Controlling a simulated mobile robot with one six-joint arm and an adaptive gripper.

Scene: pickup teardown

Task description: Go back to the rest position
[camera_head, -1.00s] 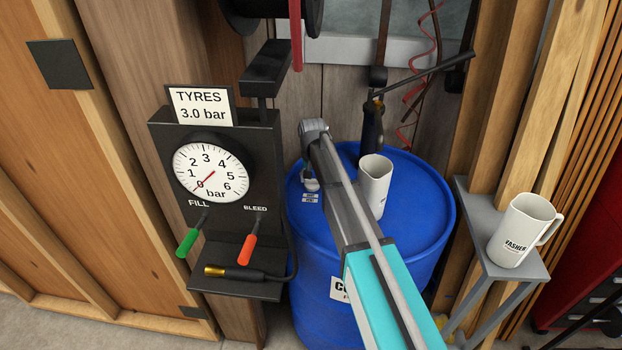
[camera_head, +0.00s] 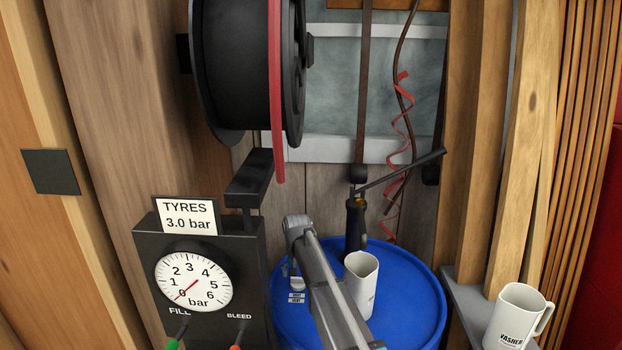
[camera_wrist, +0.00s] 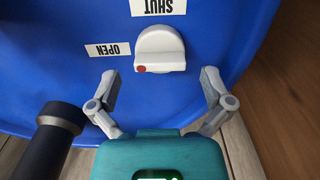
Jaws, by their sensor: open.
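My gripper (camera_wrist: 163,88) is open and empty in the wrist view, its two grey fingers spread below a white knob and not touching it. The white knob (camera_wrist: 160,48) has a red dot at its lower left and sits on the blue drum (camera_wrist: 230,30). In the head view the knob (camera_head: 297,283) shows beside my arm, on top of the drum (camera_head: 415,300).
A white jug (camera_head: 362,283) stands on the drum, close right of my arm. A dark-handled tool (camera_head: 355,228) stands behind it. The tyre gauge box (camera_head: 245,285) is left, with a hose reel (camera_head: 240,70) above. A second jug (camera_head: 515,318) stands on a shelf (camera_head: 462,295) at right.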

